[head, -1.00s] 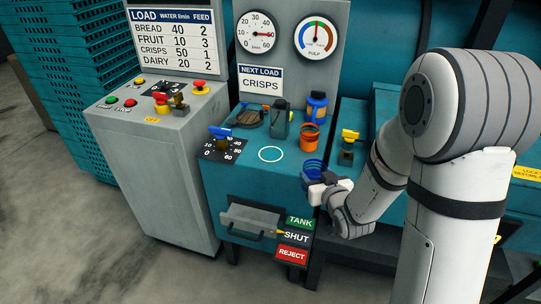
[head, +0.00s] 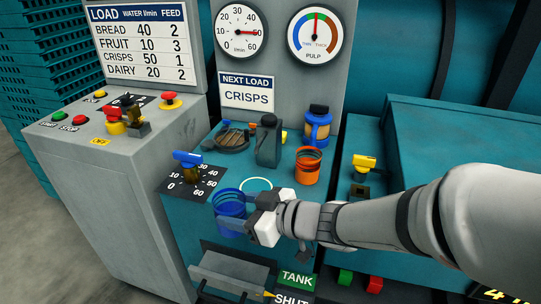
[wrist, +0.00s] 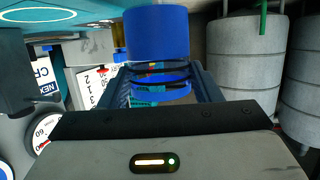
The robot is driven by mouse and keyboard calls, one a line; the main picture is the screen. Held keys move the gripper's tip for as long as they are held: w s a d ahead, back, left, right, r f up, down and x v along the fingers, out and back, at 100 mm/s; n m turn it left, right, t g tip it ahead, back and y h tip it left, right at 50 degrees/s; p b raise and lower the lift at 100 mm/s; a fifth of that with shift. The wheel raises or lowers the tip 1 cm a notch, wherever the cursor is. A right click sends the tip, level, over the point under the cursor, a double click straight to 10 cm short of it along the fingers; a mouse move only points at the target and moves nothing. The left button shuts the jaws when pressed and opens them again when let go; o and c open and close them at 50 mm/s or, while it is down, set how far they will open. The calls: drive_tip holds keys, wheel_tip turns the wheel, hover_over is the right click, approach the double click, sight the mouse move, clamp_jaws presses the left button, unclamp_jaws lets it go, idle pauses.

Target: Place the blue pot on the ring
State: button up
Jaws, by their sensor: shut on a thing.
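The blue pot (head: 231,203) is between the fingers of my gripper (head: 236,208), which is shut on it. The pot looks upright, in front and a little left of the ring. I cannot tell how far it is above the teal top. In the wrist view the pot (wrist: 156,35) shows large between both fingers (wrist: 160,85). The ring (head: 257,181) is a pale outline on the teal top, its near part hidden by my gripper. It also shows at the upper left of the wrist view (wrist: 38,9).
An orange pot (head: 308,166) stands right of the ring. A blue-handled valve (head: 188,160) on a dial plate is to the left. A grey drawer (head: 235,272) juts out in front.

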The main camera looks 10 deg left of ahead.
drive_tip(key=shift+w+r+p, duration=0.2)
drive_tip(key=shift+w+p, duration=0.25)
drive_tip(key=shift+p, duration=0.2)
drive_tip(key=shift+w+r+p, duration=0.2)
drive_tip(key=shift+w+p, duration=0.25)
drive_tip(key=shift+p, duration=0.15)
drive_tip(key=w+p, duration=0.1)
drive_tip(key=w, duration=0.2)
drive_tip(key=w+p, duration=0.1)
drive_tip(key=w, duration=0.2)
drive_tip(key=w+d+p, duration=0.1)
drive_tip(key=w, duration=0.3)
drive_tip(key=shift+w+f, duration=0.1)
drive_tip(key=shift+f, duration=0.3)
drive_tip(key=w, duration=0.4)
drive_tip(key=shift+d, duration=0.15)
drive_tip(key=shift+f, duration=0.75)
drive_tip(key=shift+f, duration=0.1)
drive_tip(key=shift+f, duration=0.15)
drive_tip(key=o, duration=1.1)
drive_tip(key=shift+c, duration=0.2)
